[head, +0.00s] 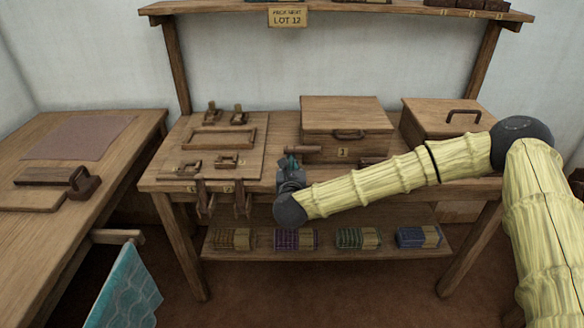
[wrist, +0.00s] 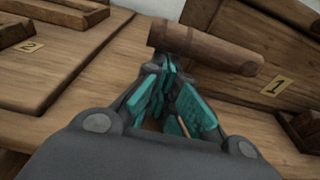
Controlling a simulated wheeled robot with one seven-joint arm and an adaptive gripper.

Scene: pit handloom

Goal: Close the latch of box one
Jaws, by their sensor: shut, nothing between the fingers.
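Box one (head: 318,117) is a wooden box at the middle back of the bench, its lid down, with a dark handle and a "1" tag (head: 343,152). The tag also shows in the wrist view (wrist: 275,87). A round wooden bar (wrist: 205,45), probably part of the latch, lies across the lower left of the box front. A second wooden piece (head: 373,160) sits at the front right; I cannot tell whether the latch is open. My gripper (head: 291,163) is shut and empty at the left front of the box. In the wrist view its teal fingers (wrist: 172,82) are just below the bar; contact is unclear.
A second box (head: 445,117) stands to the right. A board (head: 174,150) with wooden fittings lies to the left, with pegs (head: 205,197) hanging at the bench's front edge. A shelf (head: 340,10) runs above. Colored bundles (head: 293,239) lie on the lower shelf.

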